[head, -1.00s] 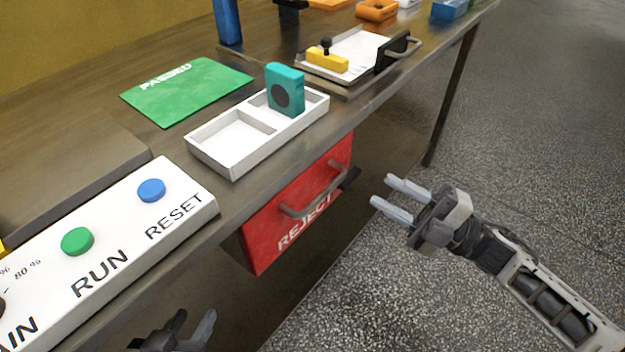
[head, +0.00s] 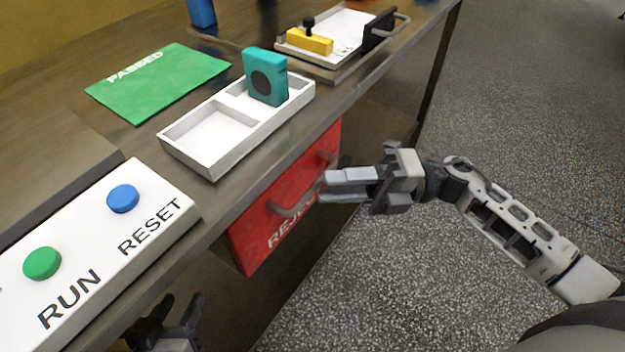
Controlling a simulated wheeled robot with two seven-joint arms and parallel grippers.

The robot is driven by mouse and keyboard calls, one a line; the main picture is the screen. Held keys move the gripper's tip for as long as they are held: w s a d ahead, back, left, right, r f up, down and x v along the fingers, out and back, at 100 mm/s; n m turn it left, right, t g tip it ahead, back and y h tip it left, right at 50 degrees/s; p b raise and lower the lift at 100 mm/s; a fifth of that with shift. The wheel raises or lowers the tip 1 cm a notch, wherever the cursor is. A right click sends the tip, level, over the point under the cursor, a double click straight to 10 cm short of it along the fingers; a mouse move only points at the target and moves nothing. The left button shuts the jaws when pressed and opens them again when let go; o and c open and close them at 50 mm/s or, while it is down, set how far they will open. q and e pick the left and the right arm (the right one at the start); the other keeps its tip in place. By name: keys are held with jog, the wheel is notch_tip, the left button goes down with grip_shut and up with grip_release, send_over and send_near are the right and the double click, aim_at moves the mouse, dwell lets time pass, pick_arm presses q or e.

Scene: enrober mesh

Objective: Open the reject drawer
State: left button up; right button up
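The red reject drawer (head: 254,238) hangs under the table edge and looks shut. Its grey bar handle (head: 284,210) runs along the front. My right gripper (head: 323,187) comes in from the right, with its two pale fingers pointing left at the handle. The fingers look apart, and their tips overlap the middle of the handle in the head view. They hide part of the bar and the lettering, and I cannot tell whether they touch it. My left gripper (head: 180,311) is low at the bottom edge, open and empty, away from the drawer.
Above the drawer, a white two-part tray (head: 190,163) holds a teal block (head: 265,77). A green PASSED mat (head: 150,85), a clipboard-like tray (head: 345,35) with a yellow block (head: 309,41), and a button panel (head: 75,285) are on the table. Floor to the right is clear.

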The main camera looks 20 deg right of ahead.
aim_at(313, 185)
pick_arm(q)
jog(key=shift+w+r, duration=0.2)
jog(key=shift+w, duration=0.15)
pick_arm(e)
jog(key=shift+w+a+r, duration=0.15)
jog(key=shift+a, duration=0.9)
jog(key=shift+w+a+r, duration=0.1)
jog(key=shift+a, duration=0.9)
grip_shut()
pick_arm(q)
jog(key=shift+s, duration=0.1)
